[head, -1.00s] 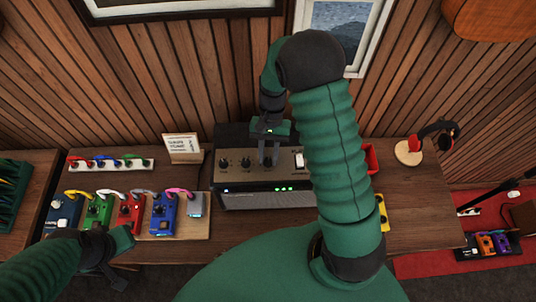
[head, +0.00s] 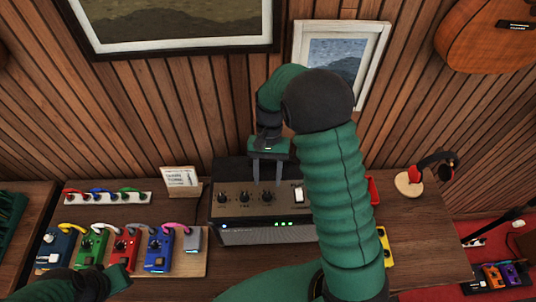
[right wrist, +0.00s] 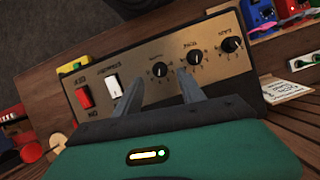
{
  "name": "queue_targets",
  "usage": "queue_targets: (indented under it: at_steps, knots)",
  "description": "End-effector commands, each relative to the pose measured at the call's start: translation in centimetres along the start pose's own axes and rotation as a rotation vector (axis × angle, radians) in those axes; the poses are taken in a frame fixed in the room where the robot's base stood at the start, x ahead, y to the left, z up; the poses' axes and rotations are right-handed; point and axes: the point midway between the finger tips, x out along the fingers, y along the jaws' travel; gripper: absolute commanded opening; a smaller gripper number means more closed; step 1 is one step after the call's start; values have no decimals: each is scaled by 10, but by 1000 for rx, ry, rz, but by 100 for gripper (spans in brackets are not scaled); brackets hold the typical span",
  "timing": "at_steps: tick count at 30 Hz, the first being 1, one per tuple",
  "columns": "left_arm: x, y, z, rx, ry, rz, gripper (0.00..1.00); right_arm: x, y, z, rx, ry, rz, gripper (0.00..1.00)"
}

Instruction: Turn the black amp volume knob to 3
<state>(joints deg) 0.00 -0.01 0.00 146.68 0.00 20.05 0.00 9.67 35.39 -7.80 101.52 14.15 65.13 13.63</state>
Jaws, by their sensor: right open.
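The amp (head: 230,212) stands on the wooden bench with three black knobs on its tan panel. The knob nearest the switches (head: 267,197) also shows in the right wrist view (right wrist: 160,70). The middle knob (right wrist: 194,57) and the far knob (right wrist: 230,45) sit beside it. The labels are too small to read surely, as is the knobs' setting. My right gripper (head: 268,182) is open and empty, its fingertips apart from the nearest knob, one toward each side of it. In the right wrist view its fingers (right wrist: 160,88) point at that knob. My left gripper is mostly cut off at the bottom left.
A red switch (right wrist: 84,97) and a white switch (right wrist: 112,87) sit beside the knobs. A small sign (head: 180,181) stands left of the amp. Several pedals, including a blue one (head: 158,250), fill the bench's left. A headphone stand (head: 409,183) is at right.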

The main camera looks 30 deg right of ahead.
Motion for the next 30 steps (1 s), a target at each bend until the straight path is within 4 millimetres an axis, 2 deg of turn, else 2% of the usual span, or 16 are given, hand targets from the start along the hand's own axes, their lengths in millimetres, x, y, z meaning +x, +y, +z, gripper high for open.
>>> queue_targets:
  at_steps: [1, 6, 12, 17, 30]
  knots:
    - [8, 0, 2, 0, 0, 0, 0, -12, 0, -3, 0, 7, -3, 47]
    - [18, 0, 4, 0, 0, 0, 0, -63, 0, -3, 1, 7, -2, 47]
    - [23, 0, 6, 0, 0, 0, 0, -106, 0, -3, 2, 2, -1, 47]
    - [24, 0, 6, 0, 0, 0, 0, -119, 0, -2, 1, 0, 0, 47]
    - [23, 0, 6, 0, 0, 0, 0, -119, 0, -2, 1, 0, 0, 47]
